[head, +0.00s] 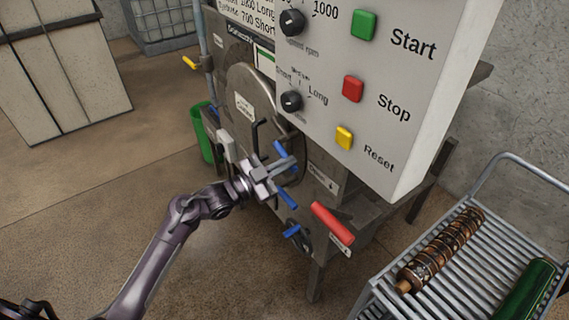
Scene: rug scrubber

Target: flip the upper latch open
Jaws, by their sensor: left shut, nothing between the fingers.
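My left gripper (288,162) reaches in from the left to the front of the grey machine (243,88). Its fingers are shut with nothing between them. The upper latch, with a blue handle (280,148), is right at the fingertips and partly covered by them; I cannot tell whether they touch. A second blue handle (287,199), the lower latch, sits just below the gripper. The round door of the machine is partly hidden behind my gripper and the control panel. My right gripper does not show.
The white control panel (330,120) with coloured buttons juts out above and right of the gripper. A red lever (333,223) and a blue-handled valve (292,231) are lower down. A slatted cart (462,268) holds a brown roll and a green roll.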

